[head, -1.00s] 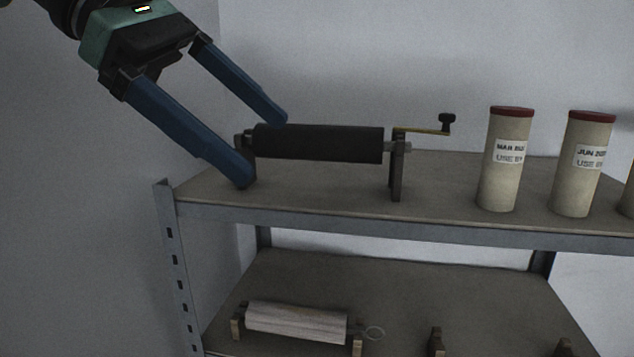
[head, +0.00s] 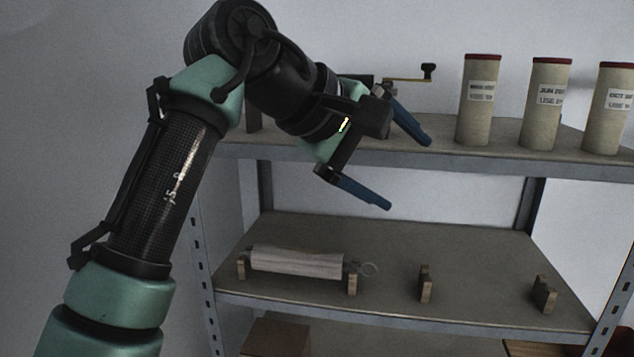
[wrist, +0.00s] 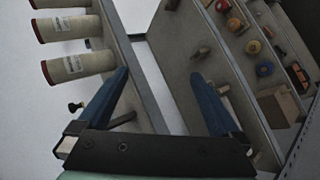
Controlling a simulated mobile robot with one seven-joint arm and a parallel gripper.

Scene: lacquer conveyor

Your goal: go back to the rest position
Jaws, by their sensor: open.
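My gripper (head: 408,168) is open with two blue fingers and nothing between them. In the head view it hangs in front of the shelf unit, near the upper shelf's front edge, with the fingers pointing right and down. In the wrist view my gripper (wrist: 165,95) has its fingers spread wide, with shelves beyond them. The black roller on the upper shelf is mostly hidden behind my arm; its crank (head: 428,72) shows above the gripper.
Cream tubes with red caps (head: 480,100) stand on the upper shelf (head: 445,142) at right. A pale roller (head: 297,262) rests on wooden supports on the lower shelf (head: 390,245); empty supports (head: 425,284) stand to its right. The wrist view shows several small round items (wrist: 234,24) on another shelf.

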